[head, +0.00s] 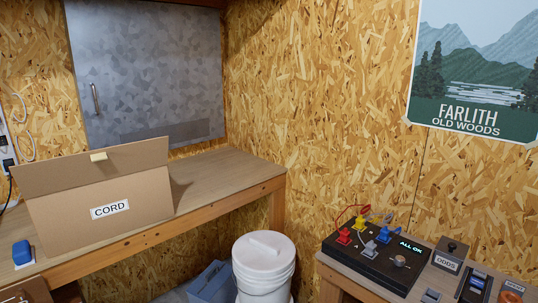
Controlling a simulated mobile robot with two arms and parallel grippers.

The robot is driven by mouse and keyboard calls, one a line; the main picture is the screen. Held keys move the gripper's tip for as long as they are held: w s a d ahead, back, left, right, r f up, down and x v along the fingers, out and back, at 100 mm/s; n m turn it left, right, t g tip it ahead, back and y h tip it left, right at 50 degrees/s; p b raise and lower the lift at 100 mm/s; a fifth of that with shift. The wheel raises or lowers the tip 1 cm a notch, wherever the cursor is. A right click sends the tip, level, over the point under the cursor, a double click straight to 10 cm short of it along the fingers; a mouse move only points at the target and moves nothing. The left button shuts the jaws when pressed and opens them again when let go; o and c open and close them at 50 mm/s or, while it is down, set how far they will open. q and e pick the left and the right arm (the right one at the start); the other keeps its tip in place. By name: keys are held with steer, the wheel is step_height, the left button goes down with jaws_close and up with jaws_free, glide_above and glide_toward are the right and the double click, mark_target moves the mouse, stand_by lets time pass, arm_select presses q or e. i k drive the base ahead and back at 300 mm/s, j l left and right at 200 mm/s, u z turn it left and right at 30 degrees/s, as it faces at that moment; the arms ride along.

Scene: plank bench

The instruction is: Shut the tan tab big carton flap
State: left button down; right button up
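The big tan carton (140,200), labelled CORD, sits on the wooden bench at the left. Its wide flap (60,176) stands up above the label face, so the carton looks open. A small pale tan tab (98,156) sits at the flap's upper edge, near its middle. The carton's inside is hidden from this view. Neither of my grippers is in view.
A blue object (22,252) lies on the bench left of the carton's front. A brown item (25,291) is cut off at the lower left. A grey metal cabinet (150,80) hangs behind. A white bucket (264,268) and a control box (375,258) are to the right.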

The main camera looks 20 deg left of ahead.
mark_target(45, 177)
steer(key=u, duration=1.65)
